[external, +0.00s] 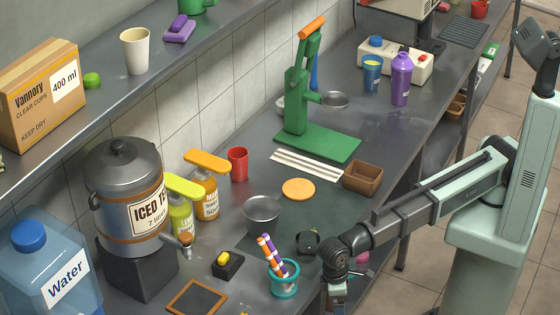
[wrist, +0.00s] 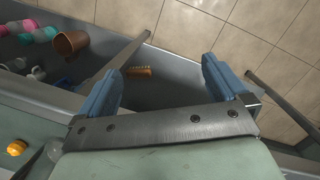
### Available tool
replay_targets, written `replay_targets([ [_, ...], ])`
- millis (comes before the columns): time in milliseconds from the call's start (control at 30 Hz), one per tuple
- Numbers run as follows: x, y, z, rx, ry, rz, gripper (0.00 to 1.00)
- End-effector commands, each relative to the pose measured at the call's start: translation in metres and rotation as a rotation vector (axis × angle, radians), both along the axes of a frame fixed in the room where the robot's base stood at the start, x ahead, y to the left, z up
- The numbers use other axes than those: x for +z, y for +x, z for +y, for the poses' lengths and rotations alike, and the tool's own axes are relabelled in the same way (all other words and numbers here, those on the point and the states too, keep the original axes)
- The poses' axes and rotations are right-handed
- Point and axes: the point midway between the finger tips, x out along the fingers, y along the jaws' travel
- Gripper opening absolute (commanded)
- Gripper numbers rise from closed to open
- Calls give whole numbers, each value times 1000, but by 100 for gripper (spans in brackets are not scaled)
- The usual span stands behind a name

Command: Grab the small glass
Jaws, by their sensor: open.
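My gripper (wrist: 160,85) is open, with two blue fingers wide apart and nothing between them. In the external view its wrist end (external: 336,285) hangs at the counter's front edge, right of the teal pen cup (external: 285,279). I cannot clearly pick out the small glass. In the wrist view a pale, see-through shape (wrist: 53,150) lies at the lower left, too cut off to name. Small grey-white cups (wrist: 38,74) stand on the lower shelf at the left, outside the fingers; I cannot tell whether they are glass.
The lower shelf (wrist: 180,90) also holds a brown cup (wrist: 70,43) and an orange comb-like piece (wrist: 138,71). On the counter are a metal bucket (external: 262,214), an iced tea dispenser (external: 125,190) and a green press (external: 300,120). Tiled floor (wrist: 285,30) lies beyond the shelf.

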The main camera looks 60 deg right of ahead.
Motion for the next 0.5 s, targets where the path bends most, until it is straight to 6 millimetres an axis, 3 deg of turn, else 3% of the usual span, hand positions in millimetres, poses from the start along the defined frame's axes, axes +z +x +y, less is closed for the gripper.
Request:
replay_targets([
  [100, 42, 15, 18, -19, 44, -31, 100],
  [233, 86, 42, 17, -84, 77, -60, 100],
  [400, 138, 99, -20, -247, 88, -92, 100],
  [500, 159, 126, -46, -339, 85, -104, 100],
])
